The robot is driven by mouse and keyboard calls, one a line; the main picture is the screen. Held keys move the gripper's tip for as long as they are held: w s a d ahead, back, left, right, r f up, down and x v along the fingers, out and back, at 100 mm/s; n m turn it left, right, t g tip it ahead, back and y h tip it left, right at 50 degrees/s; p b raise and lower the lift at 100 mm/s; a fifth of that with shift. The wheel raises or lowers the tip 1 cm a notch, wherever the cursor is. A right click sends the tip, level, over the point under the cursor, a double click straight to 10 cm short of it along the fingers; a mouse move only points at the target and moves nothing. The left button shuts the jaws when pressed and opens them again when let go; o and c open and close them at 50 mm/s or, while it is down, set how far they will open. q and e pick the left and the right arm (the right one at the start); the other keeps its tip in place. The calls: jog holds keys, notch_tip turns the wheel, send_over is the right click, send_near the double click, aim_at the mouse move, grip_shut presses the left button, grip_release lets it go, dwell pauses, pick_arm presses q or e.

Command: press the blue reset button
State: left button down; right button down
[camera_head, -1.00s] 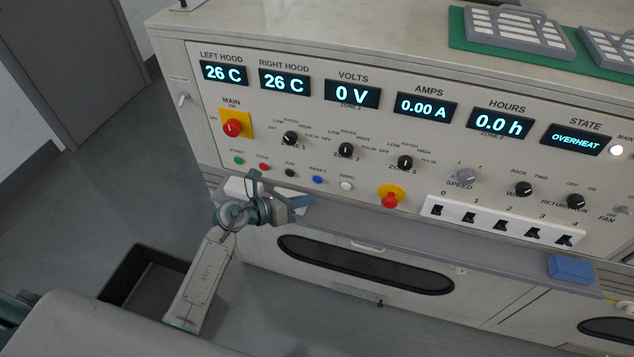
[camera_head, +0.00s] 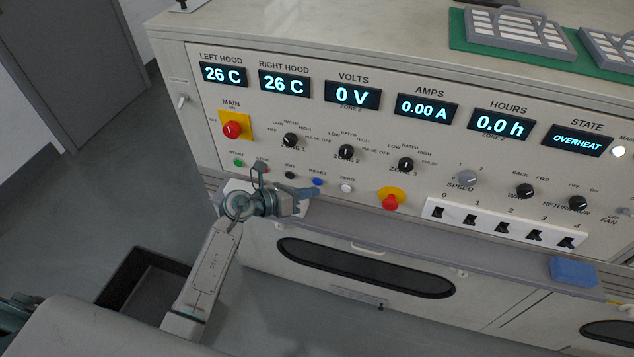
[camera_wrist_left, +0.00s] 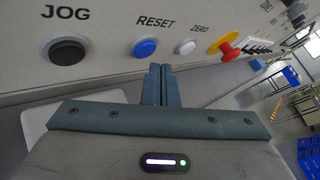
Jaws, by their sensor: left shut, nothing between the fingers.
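The blue reset button (camera_head: 317,182) sits in the lower row of the panel, between the black jog button (camera_head: 290,175) and the white zero button (camera_head: 347,188). In the left wrist view the reset button (camera_wrist_left: 145,48) shows above the fingers, under its RESET label. My left gripper (camera_head: 314,193) is shut and empty, its fingertips just below the reset button in the head view. In the left wrist view the shut fingers (camera_wrist_left: 160,72) point toward the panel, slightly right of the button. I cannot tell whether they touch the panel. My right gripper is not in view.
A red emergency knob on yellow (camera_head: 390,202) stands out to the right of the zero button. A ledge (camera_head: 420,235) runs below the panel, with a blue block (camera_head: 572,270) on it. The state display (camera_head: 576,140) reads OVERHEAT.

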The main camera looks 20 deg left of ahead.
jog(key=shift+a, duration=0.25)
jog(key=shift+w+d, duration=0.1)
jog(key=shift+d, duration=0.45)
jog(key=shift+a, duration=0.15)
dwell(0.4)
pick_arm(q)
jog(key=shift+w, duration=0.4)
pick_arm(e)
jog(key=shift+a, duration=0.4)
pick_arm(q)
jog(key=shift+w, duration=0.15)
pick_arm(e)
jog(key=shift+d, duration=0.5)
